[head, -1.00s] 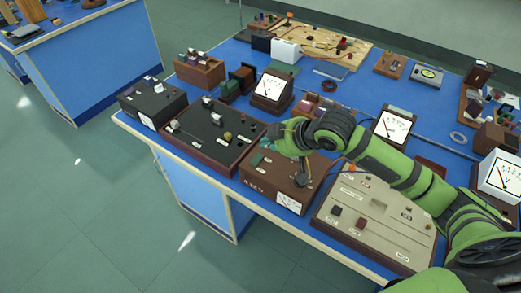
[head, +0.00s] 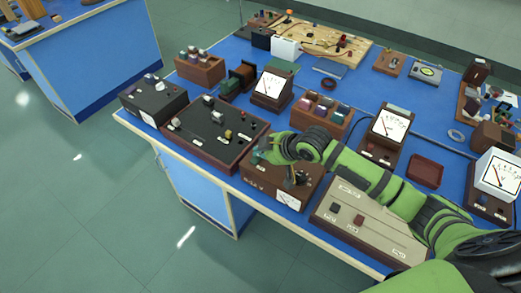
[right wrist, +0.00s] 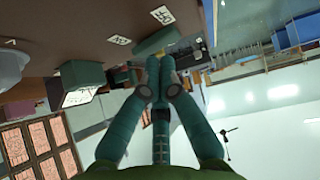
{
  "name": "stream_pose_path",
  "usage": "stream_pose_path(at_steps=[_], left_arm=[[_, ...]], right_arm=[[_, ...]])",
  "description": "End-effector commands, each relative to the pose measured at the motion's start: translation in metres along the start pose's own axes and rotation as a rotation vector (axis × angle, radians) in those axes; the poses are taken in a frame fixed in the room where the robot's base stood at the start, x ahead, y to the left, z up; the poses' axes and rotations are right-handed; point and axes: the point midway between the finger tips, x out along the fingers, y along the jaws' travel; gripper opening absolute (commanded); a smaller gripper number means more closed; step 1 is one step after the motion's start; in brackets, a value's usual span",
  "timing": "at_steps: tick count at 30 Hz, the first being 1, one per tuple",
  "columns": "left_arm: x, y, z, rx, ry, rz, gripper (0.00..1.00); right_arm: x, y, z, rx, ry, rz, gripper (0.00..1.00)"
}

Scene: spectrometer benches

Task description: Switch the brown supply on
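The brown supply (head: 258,196) is a brown box at the front edge of the blue bench, with a white dial on its front and a voltage marking at its front left. My right gripper (head: 258,156) is over the left part of its top, and the arm covers the back of the top. In the right wrist view the teal fingers (right wrist: 160,66) come together, with nothing visible between them. A grey-green block (right wrist: 157,40) is just beyond the tips; I cannot tell whether they touch it. The supply's switch cannot be made out. My left gripper is not in view.
A black-topped box (head: 208,134) stands close to the left of the supply. A beige panel (head: 350,215) stands to its right, partly under my arm. A crate of jars (head: 318,112) and a meter (head: 386,130) stand behind. The floor at front left is clear.

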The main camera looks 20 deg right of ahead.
Motion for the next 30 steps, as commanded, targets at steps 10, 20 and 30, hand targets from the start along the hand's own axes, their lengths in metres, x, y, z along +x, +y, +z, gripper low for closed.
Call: stream_pose_path(at_steps=[10,20,30], left_arm=[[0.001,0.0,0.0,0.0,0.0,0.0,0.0],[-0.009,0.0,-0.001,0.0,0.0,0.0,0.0],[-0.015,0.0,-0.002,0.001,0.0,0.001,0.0]], right_arm=[[0.005,0.004,0.006,0.072,-0.002,-0.071,0.0],[0.003,-0.006,0.003,0.072,-0.003,-0.075,0.0],[0.004,-0.014,0.004,0.072,-0.003,-0.075,0.0]])
